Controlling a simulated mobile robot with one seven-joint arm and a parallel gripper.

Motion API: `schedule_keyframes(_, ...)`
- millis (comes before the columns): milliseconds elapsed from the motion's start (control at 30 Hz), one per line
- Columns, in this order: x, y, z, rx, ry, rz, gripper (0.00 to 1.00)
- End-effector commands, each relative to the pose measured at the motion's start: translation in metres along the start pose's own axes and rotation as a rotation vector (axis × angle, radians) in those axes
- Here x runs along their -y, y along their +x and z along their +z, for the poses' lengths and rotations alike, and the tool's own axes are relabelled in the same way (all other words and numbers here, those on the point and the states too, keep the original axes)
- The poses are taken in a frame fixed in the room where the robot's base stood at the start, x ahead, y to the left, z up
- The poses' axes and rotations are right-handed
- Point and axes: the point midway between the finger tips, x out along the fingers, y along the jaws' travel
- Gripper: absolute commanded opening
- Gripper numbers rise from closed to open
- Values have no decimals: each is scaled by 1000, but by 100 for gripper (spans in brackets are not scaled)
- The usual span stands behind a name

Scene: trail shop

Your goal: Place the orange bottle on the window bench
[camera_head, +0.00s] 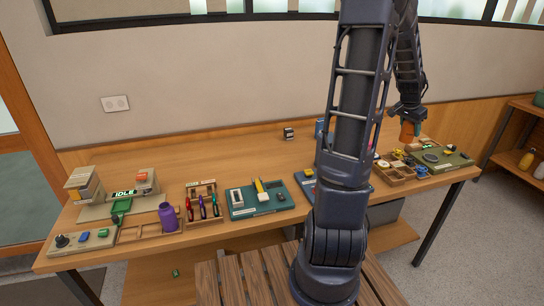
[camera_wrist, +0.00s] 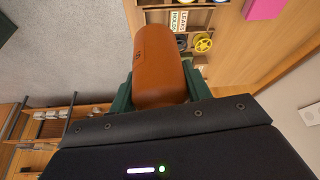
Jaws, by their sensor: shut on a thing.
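The orange bottle (camera_head: 407,132) is held by my gripper (camera_head: 408,119), above the right part of a long wooden bench (camera_head: 235,158) that runs below a window. The bottle also fills the middle of the wrist view (camera_wrist: 158,65), between the two green fingers of my gripper (camera_wrist: 158,92), which are shut on it. In the head view it hangs below the gripper. I cannot tell how high it is above the bench. My own arm hides part of the bench's middle.
Trays and tools line the bench front: a purple bottle (camera_head: 168,216), a green tray (camera_head: 258,200), a compartment box (camera_head: 397,173) and an olive board (camera_head: 443,160). The back left-centre of the bench is clear. A slatted wooden surface (camera_head: 240,278) stands in front; a shelf (camera_head: 520,150) is at right.

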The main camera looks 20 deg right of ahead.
Motion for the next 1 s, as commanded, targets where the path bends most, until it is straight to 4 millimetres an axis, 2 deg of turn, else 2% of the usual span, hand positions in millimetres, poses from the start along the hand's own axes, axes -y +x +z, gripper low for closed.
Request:
schedule_keyframes(167, 16, -1, 3, -1, -33, -11, 20)
schedule_keyframes(267, 45, -4, 11, -1, -89, -30, 20)
schedule_keyframes(567, 164, -22, 56, -4, -338, -118, 20)
schedule_keyframes(767, 238, -39, 100, -5, -504, -179, 20)
schedule_keyframes(1000, 318, -64, 164, -7, -699, -255, 20)
